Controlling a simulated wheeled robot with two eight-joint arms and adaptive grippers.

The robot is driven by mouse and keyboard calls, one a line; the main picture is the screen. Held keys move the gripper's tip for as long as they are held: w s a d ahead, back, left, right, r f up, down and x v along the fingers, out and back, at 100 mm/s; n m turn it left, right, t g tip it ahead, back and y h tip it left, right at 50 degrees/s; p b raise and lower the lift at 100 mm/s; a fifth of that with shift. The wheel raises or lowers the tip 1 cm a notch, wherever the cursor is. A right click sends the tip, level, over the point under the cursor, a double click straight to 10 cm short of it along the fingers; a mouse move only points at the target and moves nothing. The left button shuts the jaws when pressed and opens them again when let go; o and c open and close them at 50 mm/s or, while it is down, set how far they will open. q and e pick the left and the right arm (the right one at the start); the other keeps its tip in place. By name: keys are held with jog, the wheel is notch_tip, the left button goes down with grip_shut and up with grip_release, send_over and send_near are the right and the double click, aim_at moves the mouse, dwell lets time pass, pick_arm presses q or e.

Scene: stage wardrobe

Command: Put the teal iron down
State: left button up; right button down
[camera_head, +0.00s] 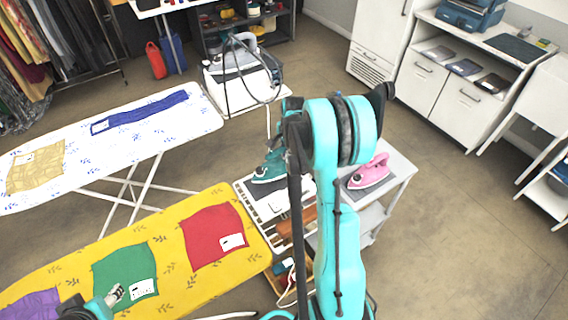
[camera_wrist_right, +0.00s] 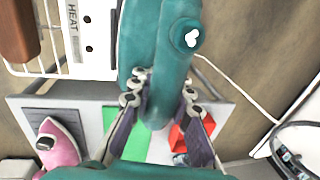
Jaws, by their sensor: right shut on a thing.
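The teal iron (camera_head: 270,168) shows in the head view left of my right arm, over or on a white wire rack (camera_head: 252,212). I cannot tell whether it touches the rack. In the wrist view the teal iron (camera_wrist_right: 160,60) fills the upper middle, and my right gripper (camera_wrist_right: 160,97) is shut on it, one finger on each side. In the head view my arm mostly hides this gripper. My left gripper (camera_head: 112,295) shows partly at the bottom left, over the yellow ironing board (camera_head: 168,258); its jaws are too small to read.
A pink iron (camera_head: 370,170) stands on a grey side table (camera_head: 398,170), right of my right arm. It also shows in the wrist view (camera_wrist_right: 58,145). A white ironing board (camera_head: 190,127) with cloths is at the left. A steam station (camera_head: 235,75) stands behind. The right floor is clear.

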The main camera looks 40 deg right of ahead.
aim_at(284, 161)
jog(key=shift+w+a+f, duration=0.15)
jog(key=shift+w+f, duration=0.1)
jog(key=shift+f, duration=0.15)
notch_tip(284, 161, down, 4)
jog(key=shift+r+b, duration=0.2)
jog(key=shift+b, duration=0.5)
jog(key=shift+r, duration=0.1)
jog(key=c, duration=1.9)
grip_release()
jog(key=shift+f, duration=0.2)
jog(key=o, duration=0.5)
jog(key=shift+r, duration=0.15)
